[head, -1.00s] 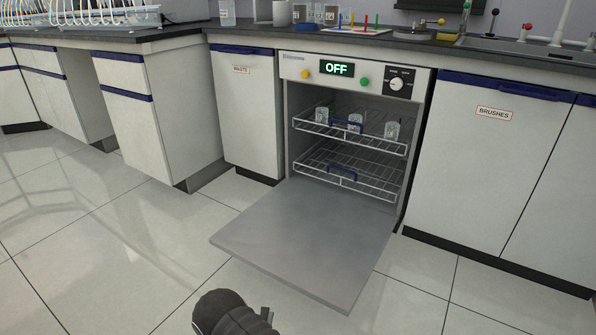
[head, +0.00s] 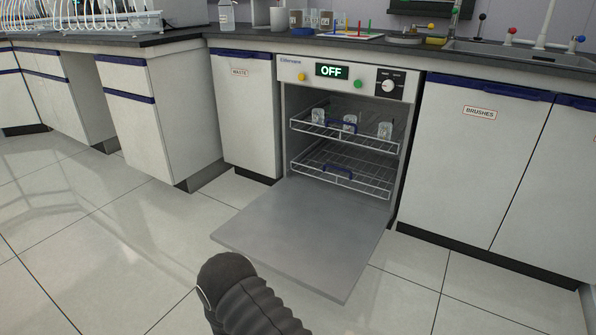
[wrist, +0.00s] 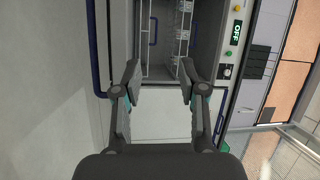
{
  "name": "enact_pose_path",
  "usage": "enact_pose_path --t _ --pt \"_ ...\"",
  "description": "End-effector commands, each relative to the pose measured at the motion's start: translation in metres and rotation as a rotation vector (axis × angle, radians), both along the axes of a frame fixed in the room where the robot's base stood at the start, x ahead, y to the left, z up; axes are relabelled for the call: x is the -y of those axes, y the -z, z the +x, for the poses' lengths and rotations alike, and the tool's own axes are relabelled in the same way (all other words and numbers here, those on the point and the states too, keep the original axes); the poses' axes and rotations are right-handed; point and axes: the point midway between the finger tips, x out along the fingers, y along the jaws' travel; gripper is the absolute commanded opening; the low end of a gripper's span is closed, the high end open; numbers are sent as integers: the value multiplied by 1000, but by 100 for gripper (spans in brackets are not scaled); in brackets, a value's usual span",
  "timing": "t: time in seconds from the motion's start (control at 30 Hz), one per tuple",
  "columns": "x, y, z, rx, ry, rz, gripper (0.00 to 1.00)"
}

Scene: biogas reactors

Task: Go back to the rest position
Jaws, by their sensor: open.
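My gripper (wrist: 160,78) shows in the wrist view with its two fingers spread apart and nothing between them. It faces the open dishwasher, whose racks appear beyond the fingertips. In the head view only a dark part of my arm shows at the bottom, in front of the dishwasher door; the gripper itself is not seen there. The dishwasher (head: 290,69) reads OFF on its display (head: 331,71). Its door (head: 300,232) is folded down flat. The upper rack (head: 345,138) holds several clear glass vessels (head: 349,124). The lower rack (head: 345,178) looks empty.
The WASTE cabinet (head: 240,115) stands left of the dishwasher and the BRUSHES cabinet (head: 470,160) right of it, both closed. The counter above holds a bottle (head: 226,17), a coloured rack (head: 350,36) and a sink (head: 500,47). The tiled floor (head: 110,240) is clear at left.

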Motion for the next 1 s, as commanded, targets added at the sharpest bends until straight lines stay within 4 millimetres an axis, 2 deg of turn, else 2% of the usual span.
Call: enact_pose_path --t 0.03,0.2,0.4,0.5,0.77,1.0 --pt "1 -17 11 -23 2 6 41" --pt "4 -67 46 -149 -14 -3 41" --pt "12 -131 74 -288 -72 -40 41" --pt "18 -165 81 -349 -112 -69 41" --pt "41 -252 80 -486 -238 -180 41" --pt "71 -326 53 -586 -364 -325 41"
